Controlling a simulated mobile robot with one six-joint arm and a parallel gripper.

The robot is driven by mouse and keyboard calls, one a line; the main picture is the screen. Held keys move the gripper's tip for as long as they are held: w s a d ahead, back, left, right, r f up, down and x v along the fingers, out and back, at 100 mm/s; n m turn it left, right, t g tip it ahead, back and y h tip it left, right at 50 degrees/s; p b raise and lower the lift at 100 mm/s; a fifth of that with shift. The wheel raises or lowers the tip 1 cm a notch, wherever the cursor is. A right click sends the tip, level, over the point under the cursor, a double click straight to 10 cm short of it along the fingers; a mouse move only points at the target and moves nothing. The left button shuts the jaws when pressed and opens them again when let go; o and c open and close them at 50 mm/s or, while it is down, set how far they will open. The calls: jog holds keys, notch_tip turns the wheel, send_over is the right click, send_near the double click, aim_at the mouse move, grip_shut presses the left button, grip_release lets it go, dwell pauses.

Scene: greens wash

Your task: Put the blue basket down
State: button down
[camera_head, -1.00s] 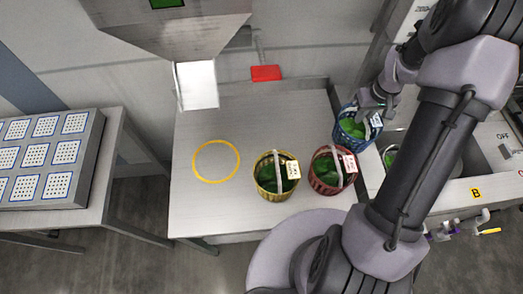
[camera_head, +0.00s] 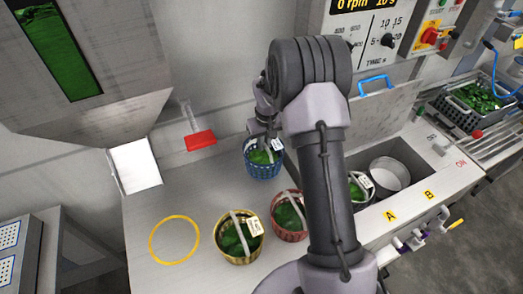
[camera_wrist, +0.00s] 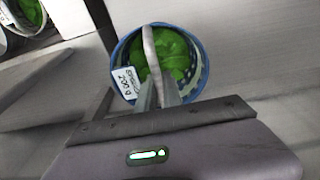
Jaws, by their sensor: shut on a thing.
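The blue basket (camera_head: 264,166) holds green leaves and has a white label. It is over the back right part of the steel table (camera_head: 140,215), behind the red basket. My gripper (camera_head: 266,140) is shut on its handle from above. In the wrist view the blue basket (camera_wrist: 196,82) hangs at the fingertips (camera_wrist: 158,98), with the grey handle between them. Whether its bottom touches the table I cannot tell.
A yellow basket (camera_head: 240,247) and a red basket (camera_head: 290,224) of greens stand at the table's front. A yellow ring (camera_head: 152,243) marks clear table at left. Right are a basin with a grey basket (camera_head: 362,187) and a round pot (camera_head: 389,174). A red flap (camera_head: 200,140) is at the back.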

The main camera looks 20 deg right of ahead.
jog(key=shift+w+a+f+b, duration=0.2)
jog(key=shift+f+b, duration=0.1)
jog(key=shift+f, duration=0.6)
jog(key=shift+w+a+f+b, duration=0.15)
jog(key=shift+f+b, duration=0.1)
jog(key=shift+f, duration=0.65)
jog(key=c, duration=1.5)
grip_release()
jog(key=shift+f, duration=0.1)
